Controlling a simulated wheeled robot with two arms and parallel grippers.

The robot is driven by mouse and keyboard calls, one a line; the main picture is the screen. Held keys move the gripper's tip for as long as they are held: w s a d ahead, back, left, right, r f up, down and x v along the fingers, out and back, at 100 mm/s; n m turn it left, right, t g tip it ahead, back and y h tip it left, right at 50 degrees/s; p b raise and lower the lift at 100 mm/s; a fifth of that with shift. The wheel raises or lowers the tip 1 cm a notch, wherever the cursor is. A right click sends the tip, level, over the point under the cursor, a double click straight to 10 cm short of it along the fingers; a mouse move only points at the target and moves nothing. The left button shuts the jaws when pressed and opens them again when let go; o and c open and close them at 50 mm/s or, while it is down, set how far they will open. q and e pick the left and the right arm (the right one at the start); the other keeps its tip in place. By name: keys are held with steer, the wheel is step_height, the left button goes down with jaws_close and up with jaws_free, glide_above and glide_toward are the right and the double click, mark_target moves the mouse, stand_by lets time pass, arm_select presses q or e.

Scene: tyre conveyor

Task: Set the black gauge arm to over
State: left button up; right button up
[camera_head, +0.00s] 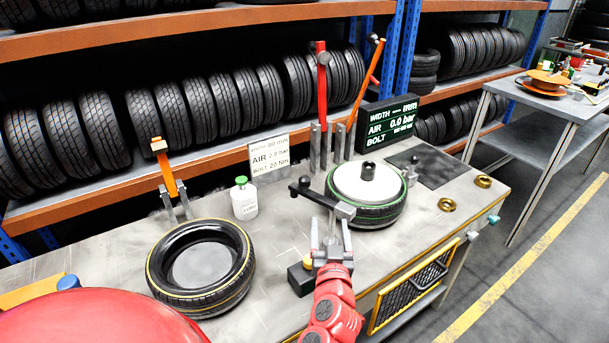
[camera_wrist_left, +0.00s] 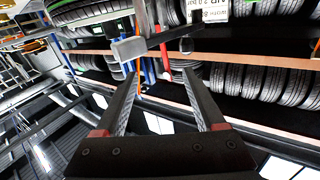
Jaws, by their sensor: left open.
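The black gauge arm (camera_head: 321,197) is a dark bar with a black knob at its left end and a grey block at its right end. In the head view its right end appears at the near-left edge of the green-striped tyre (camera_head: 377,214); I cannot tell whether they touch. My left gripper (camera_head: 331,226) is open, its fingers pointing toward the bar from the near side. In the left wrist view the bar (camera_wrist_left: 158,40) crosses just beyond the open fingertips (camera_wrist_left: 162,70). No grip on it shows. My right gripper is not in view.
A yellow-striped tyre (camera_head: 238,270) lies on the bench to the left. A white bottle (camera_head: 244,200), a black box (camera_head: 299,281), a red lever (camera_head: 321,85) and a display (camera_head: 388,123) stand nearby. Brass rings (camera_head: 446,205) lie right. Tyre racks stand behind.

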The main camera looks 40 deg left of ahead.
mark_target(305, 183)
arm_select(q)
steer(key=w+a+n+p, duration=0.1)
steer(key=w+a, duration=0.2)
steer(key=a, duration=0.1)
steer(key=w+a+r+g+y+p, duration=0.1)
steer(key=w+a+p, duration=0.1)
steer(key=w+a, duration=0.1)
steer(key=w+a+n+y+p, duration=0.1)
steer(key=w+a+p, duration=0.1)
steer(key=a, duration=0.4)
steer(key=shift+w+r+n+g, duration=0.3)
steer(key=shift+w+r+g, duration=0.1)
steer(key=shift+w, duration=0.1)
steer(key=shift+p+x, duration=0.3)
steer(key=shift+x, duration=0.55)
steer(key=shift+f, duration=0.2)
steer(key=shift+c, duration=0.4)
jaws_close()
